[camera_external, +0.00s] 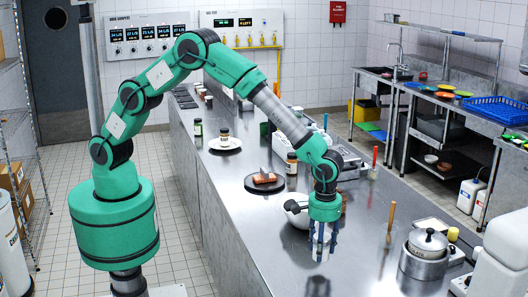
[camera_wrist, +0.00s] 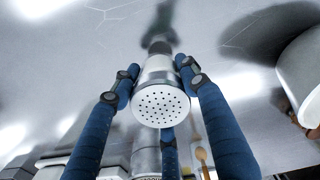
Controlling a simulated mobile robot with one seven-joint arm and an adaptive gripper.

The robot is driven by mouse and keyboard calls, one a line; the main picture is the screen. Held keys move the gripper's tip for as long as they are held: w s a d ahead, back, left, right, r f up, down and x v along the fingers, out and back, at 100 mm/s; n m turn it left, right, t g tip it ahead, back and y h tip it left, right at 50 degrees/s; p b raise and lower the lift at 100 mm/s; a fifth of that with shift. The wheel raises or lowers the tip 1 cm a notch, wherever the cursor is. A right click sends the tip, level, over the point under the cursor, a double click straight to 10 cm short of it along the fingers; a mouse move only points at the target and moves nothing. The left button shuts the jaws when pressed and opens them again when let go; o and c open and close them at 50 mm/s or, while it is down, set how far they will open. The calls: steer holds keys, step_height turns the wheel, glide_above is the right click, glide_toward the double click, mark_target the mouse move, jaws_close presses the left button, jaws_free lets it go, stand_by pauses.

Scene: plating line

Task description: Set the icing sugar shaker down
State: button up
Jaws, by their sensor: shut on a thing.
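The icing sugar shaker (camera_wrist: 160,101) shows in the wrist view as a pale cylinder with a round perforated end turned towards the camera. My gripper (camera_wrist: 158,82) has blue fingers closed around it. In the external view my gripper (camera_external: 322,243) points down over the steel counter (camera_external: 270,222), with the pale shaker (camera_external: 321,240) between its fingers. A dark reflection lies beyond the shaker in the wrist view. I cannot tell whether the shaker's base touches the counter.
A wooden-handled tool (camera_external: 391,217) and a pot (camera_external: 425,262) are to the right. The counter front is clear.

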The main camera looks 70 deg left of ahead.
steer(key=shift+w+d+f, duration=0.15)
steer(key=shift+w+d, duration=1.3)
steer(key=shift+w, duration=0.3)
steer(key=shift+f, duration=0.1)
steer(key=shift+f, duration=1.7)
steer(key=shift+f+b, duration=0.15)
steer(key=shift+b, duration=0.15)
steer(key=o, duration=1.3)
step_height(320, 180, up, 12)
steer(key=shift+r+p, duration=0.15)
steer(key=shift+p, duration=0.35)
